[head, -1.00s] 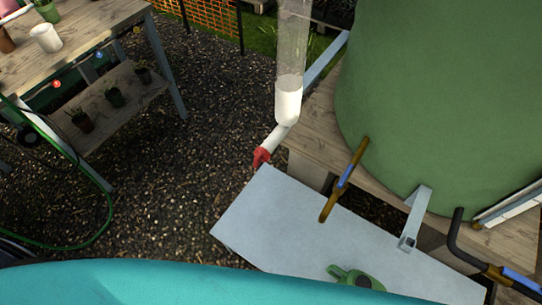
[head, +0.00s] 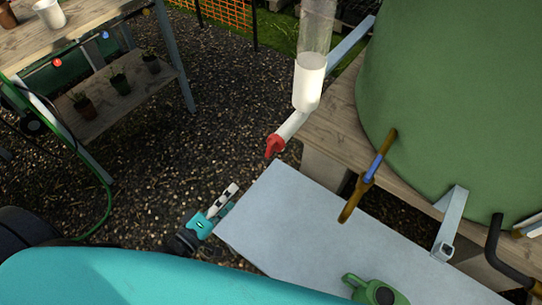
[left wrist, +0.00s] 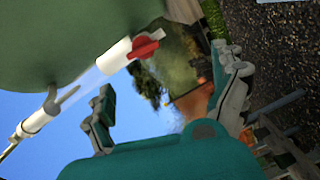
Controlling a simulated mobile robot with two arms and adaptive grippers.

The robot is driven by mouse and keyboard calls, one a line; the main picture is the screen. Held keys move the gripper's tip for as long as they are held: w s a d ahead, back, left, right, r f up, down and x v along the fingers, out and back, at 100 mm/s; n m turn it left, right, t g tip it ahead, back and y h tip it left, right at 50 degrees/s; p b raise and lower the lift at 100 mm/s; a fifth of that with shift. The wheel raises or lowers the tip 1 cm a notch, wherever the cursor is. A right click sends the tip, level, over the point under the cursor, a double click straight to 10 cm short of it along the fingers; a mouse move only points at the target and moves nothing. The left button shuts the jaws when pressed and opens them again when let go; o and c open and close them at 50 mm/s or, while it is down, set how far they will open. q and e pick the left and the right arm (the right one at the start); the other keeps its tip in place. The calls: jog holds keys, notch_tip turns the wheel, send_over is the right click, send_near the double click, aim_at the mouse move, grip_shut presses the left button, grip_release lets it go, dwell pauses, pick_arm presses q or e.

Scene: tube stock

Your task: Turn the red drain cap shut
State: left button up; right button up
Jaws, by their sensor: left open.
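The red drain cap (head: 274,146) sits on the lower end of a white angled pipe (head: 290,127), below a clear vertical tube (head: 316,28). My left gripper (head: 226,199) is open and empty, low and to the left of the cap, beside the left corner of the grey panel. It is clearly apart from the cap. In the left wrist view the red cap (left wrist: 145,47) shows on its white pipe beyond the two spread fingers (left wrist: 165,88). My right gripper is not in view.
A large green tank (head: 460,90) stands on a wooden platform (head: 335,120) at the right. A grey panel (head: 330,225) with a green watering can (head: 375,290) lies below it. A brass tap (head: 368,178) sticks out over the panel.

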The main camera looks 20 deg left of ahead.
aim_at(268, 152)
pick_arm(q)
jog(key=shift+n+t+h, duration=0.3)
jog(key=shift+n+t, duration=0.1)
jog(key=shift+n, duration=0.2)
jog(key=b+x, duration=0.1)
jog(key=x, duration=0.5)
jog(key=r+b+x, duration=0.1)
jog(key=x, duration=0.4)
jog(key=r+b+x, duration=0.1)
jog(key=x, duration=0.5)
jog(key=shift+w+d+r, duration=0.15)
jog(key=shift+d+r, duration=0.1)
jog(key=shift+d, duration=0.15)
jog(key=c, duration=1.1)
